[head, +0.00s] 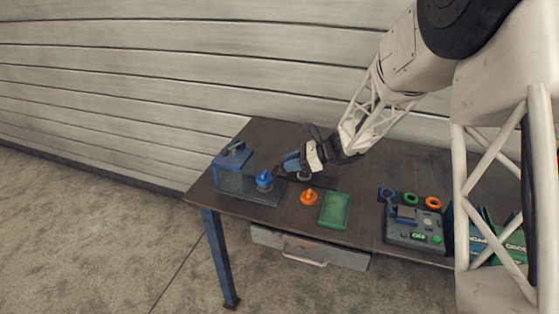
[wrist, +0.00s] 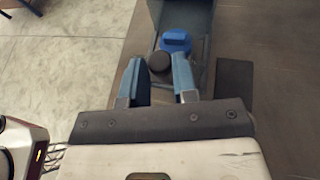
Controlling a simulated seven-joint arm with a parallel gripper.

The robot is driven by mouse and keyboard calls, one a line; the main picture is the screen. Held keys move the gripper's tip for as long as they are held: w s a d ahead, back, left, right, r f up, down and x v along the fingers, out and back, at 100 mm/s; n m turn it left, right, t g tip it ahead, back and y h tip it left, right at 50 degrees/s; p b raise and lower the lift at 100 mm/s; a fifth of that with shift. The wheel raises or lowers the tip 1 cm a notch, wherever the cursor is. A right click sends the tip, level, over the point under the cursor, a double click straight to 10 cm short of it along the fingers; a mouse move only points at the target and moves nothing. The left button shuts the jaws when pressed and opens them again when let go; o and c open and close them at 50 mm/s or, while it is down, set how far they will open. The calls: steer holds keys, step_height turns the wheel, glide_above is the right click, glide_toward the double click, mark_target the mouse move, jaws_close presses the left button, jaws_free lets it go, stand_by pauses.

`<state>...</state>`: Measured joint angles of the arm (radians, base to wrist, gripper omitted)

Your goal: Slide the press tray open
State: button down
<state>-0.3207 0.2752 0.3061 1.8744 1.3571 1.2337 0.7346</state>
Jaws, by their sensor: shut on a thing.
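The press (head: 232,158) stands at the left end of the table, with a blue frame and a see-through guard. Its grey tray (head: 262,197) reaches out to the right of the frame, and its side wall also shows in the wrist view (wrist: 205,45). A blue flanged part (head: 264,181) sits upright on the tray; it also shows in the wrist view (wrist: 175,40). My gripper (head: 285,166) is at the tray's right end. In the wrist view its blue fingers (wrist: 158,66) are shut on a dark round knob (wrist: 159,61), just in front of the blue part.
An orange flanged part (head: 309,198) and a green tray (head: 335,210) are right of the press. A dark flat plate (wrist: 235,78) lies beside the gripper. A control box (head: 414,228) and several coloured rings are farther right. A drawer (head: 310,248) hangs under the table.

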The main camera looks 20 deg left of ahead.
steer(key=shift+d, duration=0.2)
steer(key=c, duration=0.9)
jaws_free()
steer(key=shift+d, duration=0.1)
steer(key=v, duration=0.7)
steer(key=shift+d, duration=0.3)
steer(key=shift+w+r, duration=0.15)
steer(key=shift+r, duration=0.15)
step_height(320, 180, up, 8)
stand_by(0.4)
steer(key=shift+r, duration=0.15)
